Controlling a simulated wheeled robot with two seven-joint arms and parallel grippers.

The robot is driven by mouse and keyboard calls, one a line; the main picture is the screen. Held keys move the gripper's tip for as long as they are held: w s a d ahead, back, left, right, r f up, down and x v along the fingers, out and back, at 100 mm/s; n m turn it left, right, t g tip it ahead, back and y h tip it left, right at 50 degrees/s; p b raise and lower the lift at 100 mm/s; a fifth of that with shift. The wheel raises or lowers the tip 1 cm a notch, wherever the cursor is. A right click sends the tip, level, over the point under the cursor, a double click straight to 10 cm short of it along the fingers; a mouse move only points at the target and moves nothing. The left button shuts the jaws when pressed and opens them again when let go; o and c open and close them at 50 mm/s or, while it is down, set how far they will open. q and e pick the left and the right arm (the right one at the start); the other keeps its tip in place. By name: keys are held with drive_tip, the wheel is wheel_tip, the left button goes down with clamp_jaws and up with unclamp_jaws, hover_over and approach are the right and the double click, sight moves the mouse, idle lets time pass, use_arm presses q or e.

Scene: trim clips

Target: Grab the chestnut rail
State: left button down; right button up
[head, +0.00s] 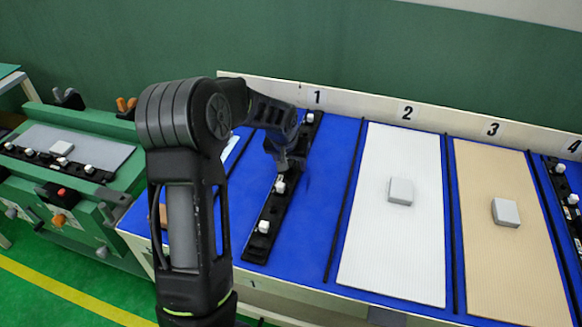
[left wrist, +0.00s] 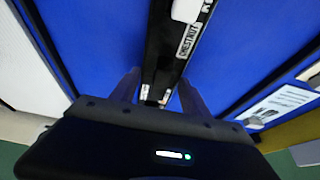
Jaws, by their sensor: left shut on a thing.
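The chestnut rail (head: 268,217) is a long black strip with white clips along it, in the blue lane marked 1 in the head view. In the left wrist view the rail (left wrist: 164,55) runs away between my fingers, and a white label on it reads CHESTNUT. My left gripper (head: 289,164) reaches down over the rail's middle and hides part of it. It is shut on the rail, with one finger on each side in the left wrist view (left wrist: 158,95). I cannot tell whether the rail is lifted off the blue surface. My right gripper is not in view.
A white panel (head: 385,235) in lane 2 and a tan panel (head: 510,260) in lane 3 each carry a grey block. Another black clip rail (head: 565,190) lies in lane 4. A green fixture (head: 110,200) with a grey plate stands at left.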

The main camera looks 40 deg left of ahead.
sight(291, 161)
use_arm(q)
drive_tip(key=shift+r, duration=0.2)
wheel_tip(291, 161, up, 18)
idle(0.6)
drive_tip(key=shift+f, duration=0.15)
idle(0.4)
